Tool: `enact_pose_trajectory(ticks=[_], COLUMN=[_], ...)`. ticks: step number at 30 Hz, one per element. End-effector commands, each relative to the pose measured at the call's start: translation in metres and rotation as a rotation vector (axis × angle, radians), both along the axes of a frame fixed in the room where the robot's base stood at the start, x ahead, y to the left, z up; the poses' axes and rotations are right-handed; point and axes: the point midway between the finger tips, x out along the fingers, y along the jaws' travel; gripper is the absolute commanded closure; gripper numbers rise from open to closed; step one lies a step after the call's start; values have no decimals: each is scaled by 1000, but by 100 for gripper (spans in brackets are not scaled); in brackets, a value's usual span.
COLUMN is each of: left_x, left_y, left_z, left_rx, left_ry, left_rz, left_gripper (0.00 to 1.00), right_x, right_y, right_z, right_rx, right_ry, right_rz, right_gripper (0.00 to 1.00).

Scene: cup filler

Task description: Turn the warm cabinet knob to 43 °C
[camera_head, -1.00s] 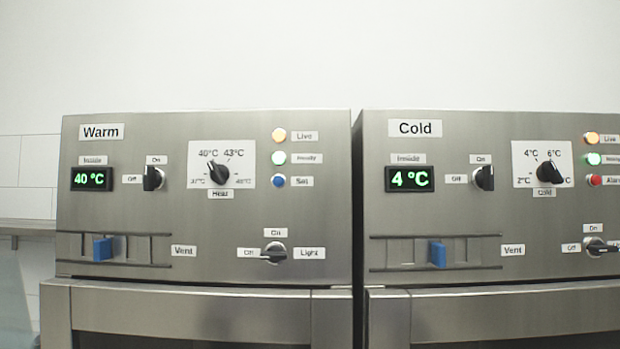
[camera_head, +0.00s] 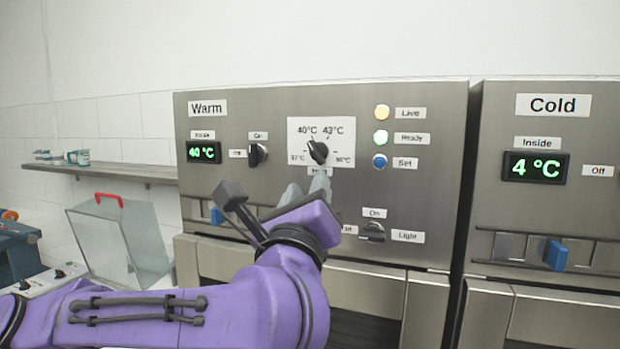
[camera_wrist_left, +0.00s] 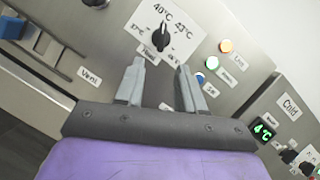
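The warm cabinet's heat knob (camera_head: 318,151) is black on a white dial plate (camera_head: 345,130) marked from 37 °C up, with 40°C and 43°C at the top. Its pointer leans up-left to 40°C. The warm display (camera_head: 204,152) reads 40 °C. My left gripper (camera_head: 308,186) is just below the dial, in front of the panel. In the left wrist view my left gripper (camera_wrist_left: 160,72) is open, with nothing between its two grey fingers; the knob (camera_wrist_left: 162,38) shows just beyond the tips. I cannot tell the gap in depth. My right gripper is out of view.
The orange Live lamp (camera_head: 382,112), green Ready lamp (camera_head: 380,138) and blue Set lamp (camera_head: 380,161) sit right of the dial. The light switch (camera_head: 372,232) is below. The cold cabinet (camera_head: 545,110) stands right. A shelf (camera_head: 105,172) and clear bin (camera_head: 115,240) are left.

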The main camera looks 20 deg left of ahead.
Motion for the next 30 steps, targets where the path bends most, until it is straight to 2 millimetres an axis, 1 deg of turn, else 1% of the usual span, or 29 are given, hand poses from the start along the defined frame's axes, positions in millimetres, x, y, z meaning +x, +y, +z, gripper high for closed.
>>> enact_pose_trajectory(ticks=[1,2,5,12,16,21,27,28,29,30], left_x=[-2,-1,11,62,82,93,94,94,94,94], left_y=[5,7,10,19,22,23,23,23,23,23], left_z=[10,13,22,41,46,46,45,45,45,45], left_rx=[-30,-40,-45,-41,-39,-37,-36,-35,-35,-35], left_ry=[-13,-18,-18,-16,-17,-18,-20,-19,-19,-19], left_rz=[1,3,4,5,4,0,0,0,0,0], left_gripper=[62,62,62,62,62,62,62,65,75,88], right_x=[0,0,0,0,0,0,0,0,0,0], right_y=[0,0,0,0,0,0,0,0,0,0], right_z=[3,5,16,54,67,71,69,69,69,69], right_rx=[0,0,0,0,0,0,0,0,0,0], right_ry=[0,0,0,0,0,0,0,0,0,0], right_rz=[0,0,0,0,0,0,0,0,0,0], right_gripper=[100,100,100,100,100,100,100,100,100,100])
